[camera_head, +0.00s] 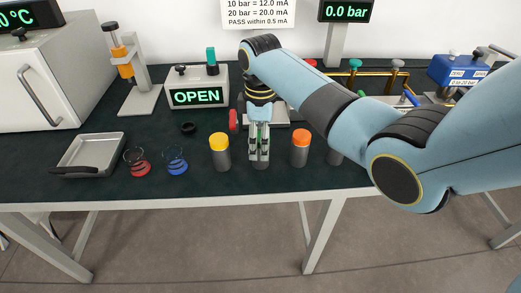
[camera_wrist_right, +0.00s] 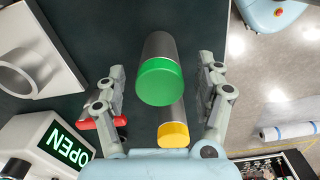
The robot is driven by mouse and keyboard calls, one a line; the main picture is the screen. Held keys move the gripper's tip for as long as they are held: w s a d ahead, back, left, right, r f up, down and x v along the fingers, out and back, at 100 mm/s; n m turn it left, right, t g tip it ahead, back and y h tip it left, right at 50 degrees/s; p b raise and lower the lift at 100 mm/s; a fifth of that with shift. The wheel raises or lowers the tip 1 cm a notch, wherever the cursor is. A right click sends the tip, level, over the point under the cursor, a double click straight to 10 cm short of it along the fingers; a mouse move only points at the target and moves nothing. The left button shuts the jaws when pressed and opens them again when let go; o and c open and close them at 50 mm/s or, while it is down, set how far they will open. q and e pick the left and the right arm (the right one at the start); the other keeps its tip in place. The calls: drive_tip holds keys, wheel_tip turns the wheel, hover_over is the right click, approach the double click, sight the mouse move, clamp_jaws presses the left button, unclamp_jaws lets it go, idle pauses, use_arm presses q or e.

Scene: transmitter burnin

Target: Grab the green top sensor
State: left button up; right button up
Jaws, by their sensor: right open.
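The green top sensor (camera_wrist_right: 160,82) is a grey metal cylinder with a green cap. In the right wrist view it lies between the two open fingers of my right gripper (camera_wrist_right: 162,95), with a gap on each side. In the head view my right gripper (camera_head: 259,152) points down over that sensor's place in the row and mostly hides it. The sensor stands on the dark bench top. My left gripper is not in view.
A yellow top sensor (camera_head: 220,152) stands close on the left and an orange top sensor (camera_head: 300,148) on the right. A red (camera_head: 140,168) and a blue ring (camera_head: 177,166) and a metal tray (camera_head: 92,152) lie further left. An OPEN display box (camera_head: 198,92) stands behind.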

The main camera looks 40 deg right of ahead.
wheel_tip(320, 180, down, 3)
drive_tip(key=shift+f, duration=0.2)
drive_tip(key=shift+r, duration=0.1)
clamp_jaws()
